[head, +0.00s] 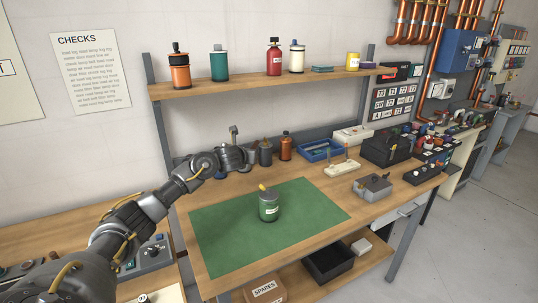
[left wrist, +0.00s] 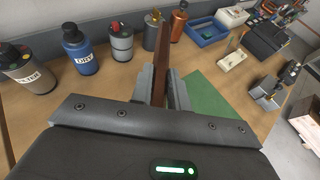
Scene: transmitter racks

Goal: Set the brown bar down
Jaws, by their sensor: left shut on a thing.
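My left gripper (head: 241,157) is over the back left of the workbench, behind the green mat (head: 225,232). In the left wrist view its jaws (left wrist: 162,76) are shut on the brown bar (left wrist: 163,50), a thin reddish-brown piece that sticks out beyond the fingertips. I cannot tell from these views whether the bar touches the bench. In the head view I cannot make out the bar. A corner of the mat shows right of the jaws in the left wrist view (left wrist: 207,97). My right gripper is not in view.
A grey-green can (head: 268,208) with a yellow piece on top stands on the mat. Bottles stand along the back, including a blue one (left wrist: 80,52) and an orange one (head: 286,149). A blue tray (head: 320,150) is right of them. Much of the mat is clear.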

